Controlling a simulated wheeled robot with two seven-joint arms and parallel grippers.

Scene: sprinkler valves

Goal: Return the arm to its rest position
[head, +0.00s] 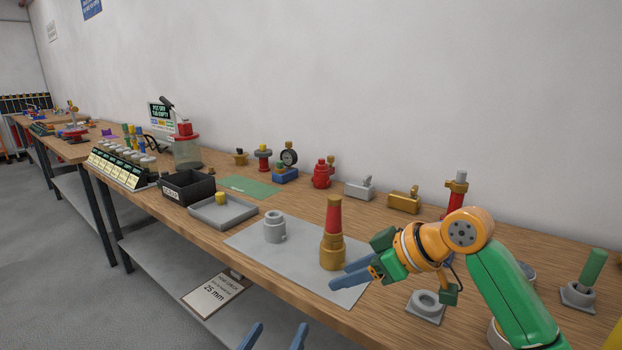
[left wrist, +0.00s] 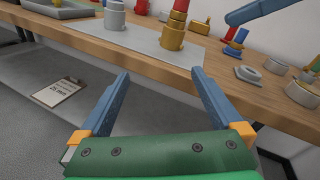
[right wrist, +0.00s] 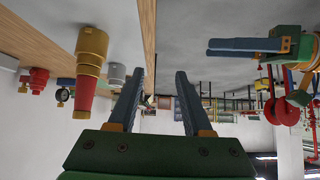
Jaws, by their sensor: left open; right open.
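My left gripper (head: 280,326) is open and empty at the bottom of the head view, in front of the bench edge. In the left wrist view its two blue fingers (left wrist: 160,75) are spread with nothing between them. My right gripper (head: 338,276) reaches in from the right over the bench, just in front of the brass-and-red valve (head: 332,240). In the right wrist view, which is upside down, its fingers (right wrist: 160,72) are apart and empty, and the valve (right wrist: 88,65) stands to their left. The valve is upright on the grey mat (head: 262,246).
A grey fitting (head: 275,227) stands on the mat. A grey tray (head: 222,222) with a yellow piece and a black bin (head: 187,192) lie to the left. A grey ring fitting (head: 425,305) is below my right arm. Several valves line the wall. A clipboard (head: 216,293) lies on the lower shelf.

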